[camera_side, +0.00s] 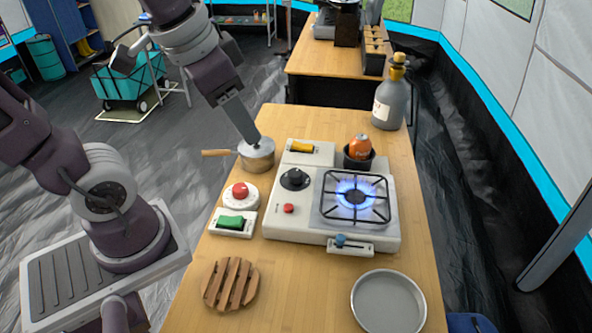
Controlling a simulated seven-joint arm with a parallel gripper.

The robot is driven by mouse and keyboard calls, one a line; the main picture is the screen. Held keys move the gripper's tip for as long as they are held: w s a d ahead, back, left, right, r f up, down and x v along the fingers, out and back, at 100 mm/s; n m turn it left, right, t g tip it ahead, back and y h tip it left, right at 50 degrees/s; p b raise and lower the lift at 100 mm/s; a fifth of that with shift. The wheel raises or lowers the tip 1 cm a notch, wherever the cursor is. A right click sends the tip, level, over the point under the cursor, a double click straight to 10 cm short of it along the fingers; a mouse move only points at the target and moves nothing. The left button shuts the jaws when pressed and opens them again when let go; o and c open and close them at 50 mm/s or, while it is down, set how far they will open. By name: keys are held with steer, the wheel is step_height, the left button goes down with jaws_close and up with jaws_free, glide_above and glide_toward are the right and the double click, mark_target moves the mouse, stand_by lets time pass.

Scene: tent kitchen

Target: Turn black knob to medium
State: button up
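The black knob (294,179) sits on the top left of the white stove (280,222), on a dark round dial. It is too small for me to read its setting. A blue flame (352,194) burns under the black grate of the burner. My gripper (249,138) comes down from the upper left, and its tip is over the saucepan, left of and behind the knob, apart from it. I see the gripper from the side, one finger hiding the other, so its opening does not show.
The metal saucepan (258,158) stands behind the stove's left side. A red button (240,191) and a green switch (232,222) are left of the stove. A black pot (347,162) holds an orange canister (359,147). A wooden trivet (230,284) and grey pan (388,300) lie in front.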

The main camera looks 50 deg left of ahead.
steer(key=shift+o, duration=0.6)
steer(key=w+a+f+m+g, duration=0.1)
steer(key=w+a+f, duration=0.1)
steer(key=w, duration=0.3)
steer(key=w+a+f+m+g, duration=0.1)
steer(key=w+a+f, duration=0.1)
steer(key=w, duration=0.3)
steer(key=shift+x, duration=0.85)
steer(key=m+g, duration=0.2)
steer(key=m, duration=0.1)
glide_above(297, 172)
steer(key=f, duration=1.3)
steer(key=shift+s+d, duration=0.25)
steer(key=f, duration=0.7)
steer(key=shift+w+a+f, duration=0.1)
steer(key=shift+a+f, duration=0.1)
steer(key=shift+c, duration=0.4)
jaws_close()
